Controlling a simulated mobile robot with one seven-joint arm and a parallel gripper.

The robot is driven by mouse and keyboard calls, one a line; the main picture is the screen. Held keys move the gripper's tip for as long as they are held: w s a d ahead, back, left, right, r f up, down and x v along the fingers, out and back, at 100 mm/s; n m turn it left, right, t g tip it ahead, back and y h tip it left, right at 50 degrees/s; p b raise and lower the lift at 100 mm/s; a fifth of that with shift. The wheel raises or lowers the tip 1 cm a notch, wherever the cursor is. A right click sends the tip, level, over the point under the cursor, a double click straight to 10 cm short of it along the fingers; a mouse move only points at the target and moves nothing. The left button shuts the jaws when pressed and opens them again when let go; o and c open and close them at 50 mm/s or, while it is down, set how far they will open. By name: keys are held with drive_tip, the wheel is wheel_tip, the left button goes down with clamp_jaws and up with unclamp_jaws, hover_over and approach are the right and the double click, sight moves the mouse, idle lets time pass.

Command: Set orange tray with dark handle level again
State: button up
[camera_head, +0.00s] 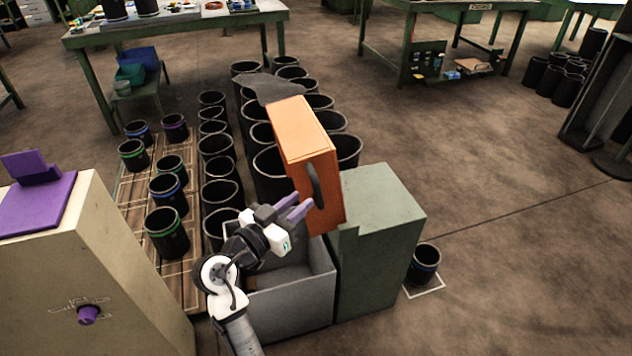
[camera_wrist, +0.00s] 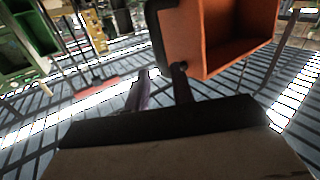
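The orange tray (camera_head: 300,130) is steeply tilted in the head view, above the grey bin and beside the green cabinet. Its dark curved handle (camera_head: 316,185) is on the side facing my arm. In the wrist view the tray (camera_wrist: 235,62) shows its open hollow at upper right, with the handle (camera_wrist: 155,35) along its left edge. My gripper (camera_head: 305,207), with purple fingers, is just below and left of the handle. The fingers are apart with nothing visible between them. The wrist view shows the fingertips (camera_wrist: 160,75) close to the handle's lower end; I cannot tell whether they touch.
A grey open bin (camera_head: 290,300) is below my gripper, with a green cabinet (camera_head: 380,230) to its right. Rows of black sleeves (camera_head: 220,193) stand behind and left. A beige cabinet (camera_head: 90,270) is at left. Open floor (camera_head: 510,230) lies right.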

sight(314, 189)
drive_tip(key=p+x, duration=0.1)
drive_tip(key=x, duration=0.6)
drive_tip(key=shift+a, duration=0.1)
clamp_jaws()
